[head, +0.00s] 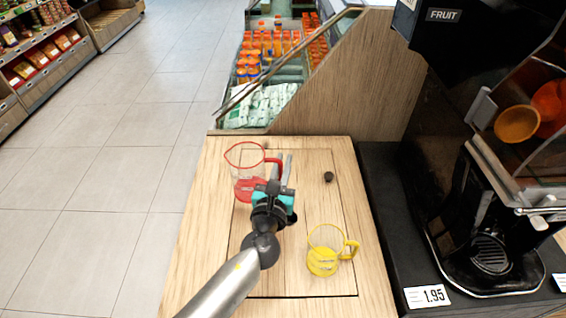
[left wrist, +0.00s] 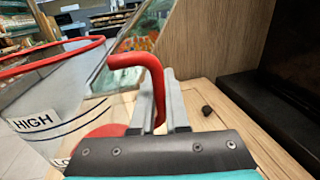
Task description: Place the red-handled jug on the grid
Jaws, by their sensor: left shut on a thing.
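The red-handled jug (head: 244,176) is clear, with a red rim and a red lower part, at the far left of the wooden counter top (head: 225,260). My left gripper (head: 281,168) is shut on its red handle, which also shows between the fingers in the left wrist view (left wrist: 157,90). The jug looks upright; I cannot tell whether its base touches the counter. A dark round grid (head: 491,255) lies at the foot of the black juicer at the right. My right gripper is not in view.
A yellow-handled jug (head: 324,263) stands at the counter's near right. A small dark knob (head: 328,176) sits beyond it. The black juicer (head: 440,160) rises at the right, with a price tag (head: 426,296) in front. A wooden panel (head: 350,90) bounds the counter's far side.

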